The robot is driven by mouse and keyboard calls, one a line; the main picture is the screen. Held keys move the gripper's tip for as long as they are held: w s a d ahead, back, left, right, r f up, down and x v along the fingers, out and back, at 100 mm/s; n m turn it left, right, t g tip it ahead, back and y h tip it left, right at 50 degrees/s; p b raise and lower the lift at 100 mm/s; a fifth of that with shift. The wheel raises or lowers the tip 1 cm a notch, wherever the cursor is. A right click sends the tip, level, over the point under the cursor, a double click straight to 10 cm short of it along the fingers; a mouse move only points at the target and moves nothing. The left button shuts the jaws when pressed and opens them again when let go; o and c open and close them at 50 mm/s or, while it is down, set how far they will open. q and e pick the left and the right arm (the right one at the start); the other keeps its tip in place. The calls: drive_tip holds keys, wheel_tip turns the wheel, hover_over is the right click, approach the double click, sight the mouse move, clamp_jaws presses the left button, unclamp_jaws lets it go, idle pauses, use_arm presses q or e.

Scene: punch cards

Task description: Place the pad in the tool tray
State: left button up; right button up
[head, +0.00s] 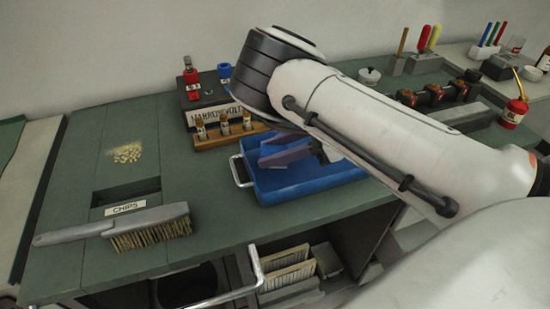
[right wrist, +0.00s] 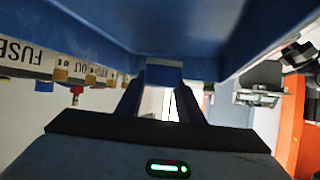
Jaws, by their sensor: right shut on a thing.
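The blue tool tray (head: 340,176), with silver handles, stands on the green bench in the middle of the head view. My right gripper (head: 283,157) is over the tray, partly hidden by my own arm. In the right wrist view its two fingers (right wrist: 163,92) close on a small blue piece, which I take to be the pad (right wrist: 164,72). Blue tray surfaces (right wrist: 165,25) fill the top of that view. I cannot tell whether the pad touches the tray floor. My left gripper is not in view.
A brush (head: 150,226) lies at the front left by the chips slot. A wooden rack of small vials (head: 225,134) stands behind the tray, before a black box with red and blue knobs. A red can (head: 513,112) is far right.

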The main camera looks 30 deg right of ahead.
drive_tip(key=shift+f, duration=1.55)
drive_tip(key=shift+f, duration=0.1)
drive_tip(key=shift+f, duration=0.15)
drive_tip(key=o, duration=1.1)
drive_tip(key=shift+c, duration=0.2)
drive_tip(key=shift+r, duration=0.4)
drive_tip(key=v, duration=1.1)
drive_tip(key=shift+s+d+r+b, duration=0.1)
drive_tip(key=shift+s+d+b, duration=0.15)
drive_tip(key=shift+d+b, duration=0.1)
